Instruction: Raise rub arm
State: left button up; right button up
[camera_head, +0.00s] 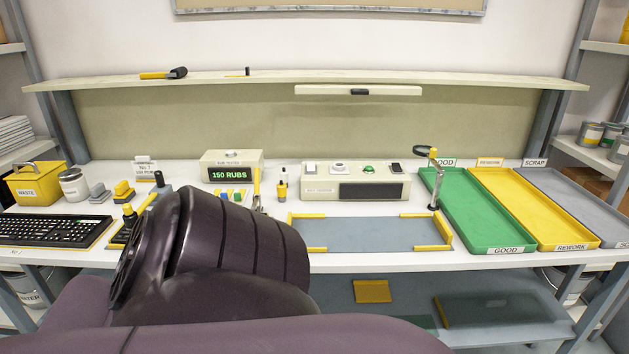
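The rub tester (232,167) is a cream box at the back of the bench, and its display reads "150 RUBS". A yellow upright lever (257,183) stands at its right front corner. In front of its left side is a yellow bar with black knobs (129,213), partly hidden behind my dark arm. I cannot tell which of these is the rub arm, or whether it is up or down. A black keyboard (52,231) lies at the left. My arm fills the lower middle and hides the bench in front of the tester. Neither gripper shows.
A grey mat with yellow corner guides (368,233) lies right of centre, before a cream grey-screened device (356,181). Green (478,238), yellow (540,236) and grey (590,222) trays stand at the right. A yellow waste bin (36,187) is at the left. A shelf (235,80) overhangs the back.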

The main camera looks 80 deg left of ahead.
aim_at(130, 216)
jog(key=u, duration=3.6)
